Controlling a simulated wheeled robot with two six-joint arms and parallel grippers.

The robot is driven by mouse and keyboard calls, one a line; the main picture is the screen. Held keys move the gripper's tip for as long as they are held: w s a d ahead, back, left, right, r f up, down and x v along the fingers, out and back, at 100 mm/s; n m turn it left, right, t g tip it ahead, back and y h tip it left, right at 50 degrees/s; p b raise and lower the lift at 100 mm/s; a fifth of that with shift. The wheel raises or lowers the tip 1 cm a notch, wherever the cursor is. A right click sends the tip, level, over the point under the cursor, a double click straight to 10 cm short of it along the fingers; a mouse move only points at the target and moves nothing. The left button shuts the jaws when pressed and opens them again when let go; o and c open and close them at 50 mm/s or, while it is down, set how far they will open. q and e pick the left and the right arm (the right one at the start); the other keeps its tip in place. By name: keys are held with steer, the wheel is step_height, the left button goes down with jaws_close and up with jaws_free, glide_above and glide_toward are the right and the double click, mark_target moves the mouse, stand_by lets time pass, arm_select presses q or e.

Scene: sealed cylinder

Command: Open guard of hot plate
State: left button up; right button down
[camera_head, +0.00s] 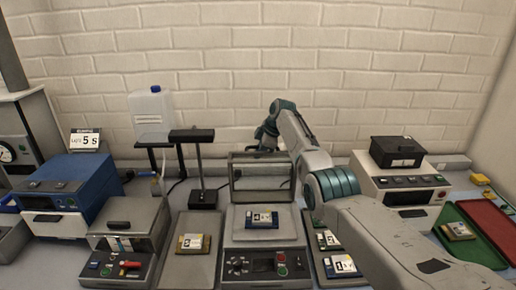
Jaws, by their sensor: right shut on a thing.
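The hot plate (262,262) stands at the front centre, with knobs and a red button on its front panel. Its guard (240,181), a framed see-through panel, stands roughly upright at the back of the plate. A small labelled cartridge (262,217) lies on the plate's top surface. My right arm reaches in from the lower right, and my right gripper (265,136) is at the guard's top edge, shut on the guard. The exact contact is small and partly hidden by the gripper. My left gripper is not in view.
A black stand (203,196) and a tray with a cartridge (190,243) are left of the hot plate. A blue device (70,195) stands farther left. A white device (405,184) and green and red trays (490,226) are at right. A brick wall closes the back.

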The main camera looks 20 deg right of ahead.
steer(key=shift+f, duration=0.4)
steer(key=shift+s+a, duration=0.1)
steer(key=c, duration=1.8)
jaws_free()
steer(key=shift+o, duration=0.3)
steer(key=shift+w+r, duration=0.1)
steer(key=shift+w, duration=0.1)
steer(key=b+v, duration=0.4)
steer(key=v, duration=0.6)
steer(key=shift+d+r, duration=0.25)
steer(key=shift+r, duration=0.05)
